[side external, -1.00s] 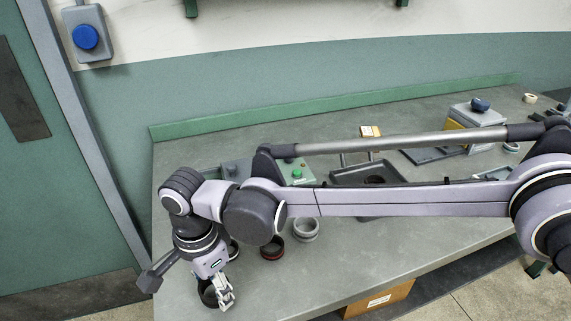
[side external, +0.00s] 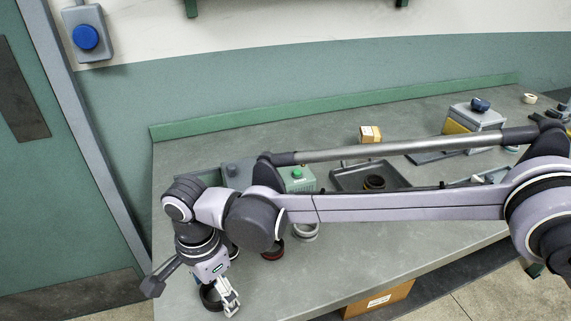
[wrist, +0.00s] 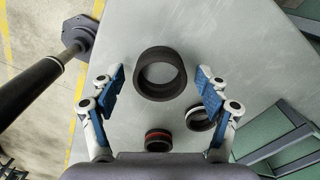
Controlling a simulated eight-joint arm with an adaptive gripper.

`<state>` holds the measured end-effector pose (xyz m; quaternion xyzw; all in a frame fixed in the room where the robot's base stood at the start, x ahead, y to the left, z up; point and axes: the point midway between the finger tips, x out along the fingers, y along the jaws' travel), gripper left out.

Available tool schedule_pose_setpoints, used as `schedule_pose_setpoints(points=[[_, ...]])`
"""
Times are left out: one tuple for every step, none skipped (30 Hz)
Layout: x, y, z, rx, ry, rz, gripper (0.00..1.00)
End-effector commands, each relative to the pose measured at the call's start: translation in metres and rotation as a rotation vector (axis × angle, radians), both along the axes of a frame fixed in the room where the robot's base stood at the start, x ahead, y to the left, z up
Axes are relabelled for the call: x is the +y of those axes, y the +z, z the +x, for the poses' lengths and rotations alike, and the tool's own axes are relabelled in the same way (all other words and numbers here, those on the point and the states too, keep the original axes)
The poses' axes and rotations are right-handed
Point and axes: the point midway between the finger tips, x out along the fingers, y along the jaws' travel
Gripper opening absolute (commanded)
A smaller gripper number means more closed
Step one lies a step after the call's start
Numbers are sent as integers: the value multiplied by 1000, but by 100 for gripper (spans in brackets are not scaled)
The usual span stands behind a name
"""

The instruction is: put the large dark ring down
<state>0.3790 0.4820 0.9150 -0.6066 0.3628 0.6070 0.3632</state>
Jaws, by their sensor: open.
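The large dark ring (wrist: 160,94) lies flat on the grey bench, near its edge in the wrist view. My gripper (wrist: 160,82) is open, with one blue-padded finger on each side of the ring. A gap shows between each finger and the ring, so nothing is held. In the side view the ring (side external: 207,298) sits at the front left of the bench, partly hidden by my gripper (side external: 231,304).
A dark ring with a red band (wrist: 158,138) and a smaller dark ring with a pale edge (wrist: 198,120) stand close by. A grey ring (side external: 305,232) is farther right. A grey tray (side external: 345,179) holds a dark ring (side external: 374,183). Bare bench lies front right.

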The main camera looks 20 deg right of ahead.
Motion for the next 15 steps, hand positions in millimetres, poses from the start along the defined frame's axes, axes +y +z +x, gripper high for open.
schedule_pose_setpoints(points=[[0, 3, 0, 0, 0, 0, 76], [0, 6, 0, 0, 0, 0, 76], [0, 11, 0, 0, 0, 0, 76], [0, 15, 0, 0, 0, 0, 76], [0, 20, 0, 0, 0, 0, 76], [0, 28, 0, 0, 0, 0, 76], [0, 33, 0, 0, 0, 0, 76], [0, 40, 0, 0, 0, 0, 76], [0, 48, 0, 0, 0, 0, 76], [0, 55, 0, 0, 0, 0, 76], [0, 61, 0, 0, 0, 0, 76], [0, 69, 0, 0, 0, 0, 76], [0, 75, 0, 0, 0, 0, 76], [0, 80, 0, 0, 0, 0, 76], [0, 87, 0, 0, 0, 0, 76]])
